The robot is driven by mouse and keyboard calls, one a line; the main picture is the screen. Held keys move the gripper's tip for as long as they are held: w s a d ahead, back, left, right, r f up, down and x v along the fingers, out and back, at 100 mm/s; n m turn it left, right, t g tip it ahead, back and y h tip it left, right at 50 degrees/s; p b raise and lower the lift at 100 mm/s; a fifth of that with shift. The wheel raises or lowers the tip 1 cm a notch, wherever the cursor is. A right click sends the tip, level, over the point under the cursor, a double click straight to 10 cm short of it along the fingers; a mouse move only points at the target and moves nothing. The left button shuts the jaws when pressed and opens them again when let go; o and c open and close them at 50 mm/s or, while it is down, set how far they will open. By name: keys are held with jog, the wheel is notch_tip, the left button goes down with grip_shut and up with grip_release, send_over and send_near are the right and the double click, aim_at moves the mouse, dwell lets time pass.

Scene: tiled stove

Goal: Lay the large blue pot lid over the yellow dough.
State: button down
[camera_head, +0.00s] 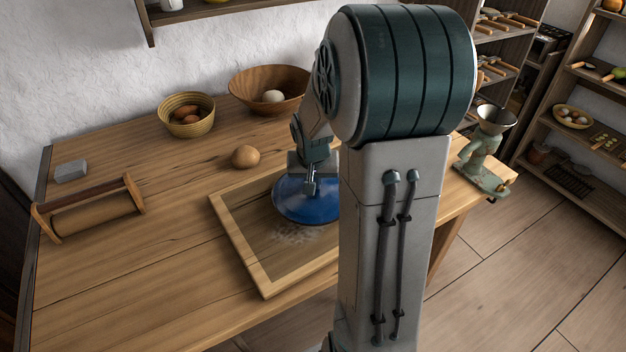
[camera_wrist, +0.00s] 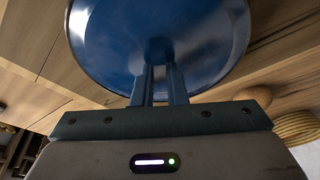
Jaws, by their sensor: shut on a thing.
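The large blue pot lid (camera_head: 300,208) is at the framed wooden board, in the middle of the head view. It fills the top of the wrist view (camera_wrist: 108,40). My gripper (camera_head: 310,188) is above the lid, and in the wrist view its two fingers (camera_wrist: 158,72) are shut on the lid's knob. The yellow dough is not visible in either view; the lid and my arm cover part of the board. Whether the lid rests on something or hangs just above the board, I cannot tell.
The framed board (camera_head: 256,270) carries a floury patch. A brown round loaf or bun (camera_head: 245,156), a basket with eggs (camera_head: 187,128), and a wooden bowl (camera_head: 240,84) with a pale ball stand behind. A roller (camera_head: 92,215) is left, a metal grinder (camera_head: 484,160) right. The front left table is clear.

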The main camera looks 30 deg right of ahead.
jog(key=shift+f, duration=0.15)
jog(key=c, duration=1.4)
grip_release()
jog(key=shift+o, duration=0.2)
jog(key=p+v, duration=0.1)
jog(key=v, duration=1.3)
jog(key=s+a+r+n+y+p, duration=0.1)
jog(key=s+a+r+n+p, duration=0.2)
jog(key=s+a, duration=0.8)
jog(key=s+n+p, duration=0.2)
jog(key=s+p, duration=0.1)
jog(key=shift+s+a+r+y, duration=0.2)
jog(key=shift+a+y, duration=0.1)
jog(key=shift+a, duration=0.05)
